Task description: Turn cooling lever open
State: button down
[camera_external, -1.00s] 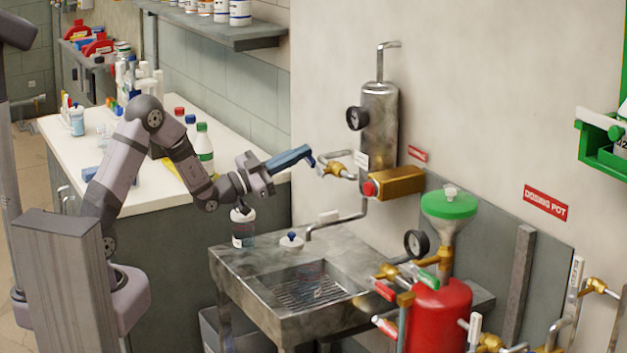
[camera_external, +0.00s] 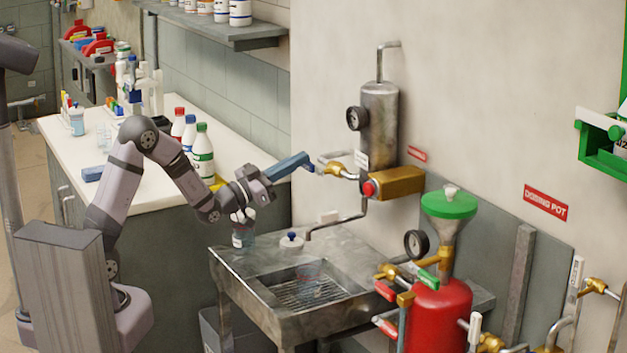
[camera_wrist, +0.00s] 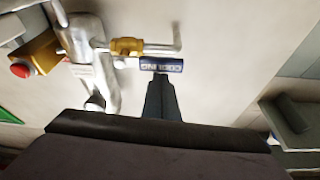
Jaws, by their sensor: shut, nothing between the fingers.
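The cooling valve is a brass body (camera_external: 342,171) on the wall pipe left of the steel cylinder, with a pale lever (camera_external: 329,157) at its left end. In the wrist view, the brass valve (camera_wrist: 127,46) has a light lever (camera_wrist: 160,49) reaching right and bending at its end. A blue COOLING label (camera_wrist: 162,65), upside down in the picture, lies beside it. My gripper (camera_external: 309,167) is shut and empty, its blue fingers pointing toward the valve. In the wrist view its tips (camera_wrist: 160,78) overlap the label's lower edge. I see no clear contact with the lever.
A steel cylinder (camera_external: 379,125) and a brass block with a red button (camera_external: 369,188) are right of the valve. The sink (camera_external: 230,262) is below, with a bottle (camera_external: 243,236) under my wrist. A red dosing pot (camera_external: 438,315) stands at lower right.

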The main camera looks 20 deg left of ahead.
notch_tip(320, 180, up, 4)
jog(key=r+p, duration=0.1)
jog(key=p, duration=0.1)
jog(key=f+b+v, duration=0.1)
jog(key=b+v, duration=0.2)
jog(key=v, duration=0.7)
jog(key=shift+d, duration=0.1)
